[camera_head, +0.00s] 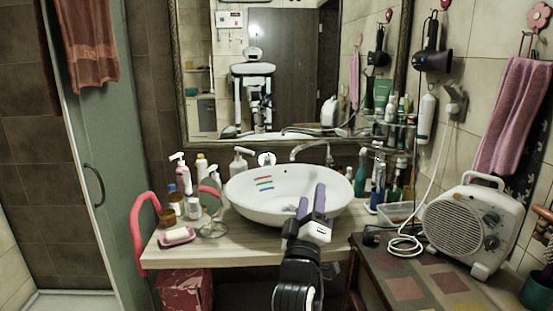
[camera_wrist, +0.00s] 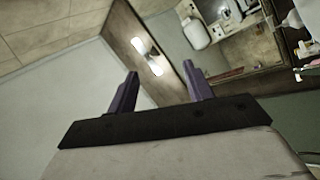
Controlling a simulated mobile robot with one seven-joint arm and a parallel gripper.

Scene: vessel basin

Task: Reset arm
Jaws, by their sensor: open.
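My gripper (camera_head: 311,201) is in the head view, in front of the white vessel basin (camera_head: 248,206) and overlapping its near rim in the picture. Its two purple fingers point up and stand apart, with nothing between them. The fingers also show in the wrist view (camera_wrist: 158,92), open and empty, with the mirror and ceiling beyond them. Part of the basin is hidden behind the fingers. Several coloured stripes (camera_head: 265,183) show on the basin's inner wall.
Bottles and a pink soap dish (camera_head: 177,237) stand left of the basin on the wooden counter (camera_head: 240,249). More bottles stand right of it. A white heater (camera_head: 472,228) and a coiled white cable (camera_head: 404,246) are at the right. A pink chair (camera_head: 139,229) is at the left.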

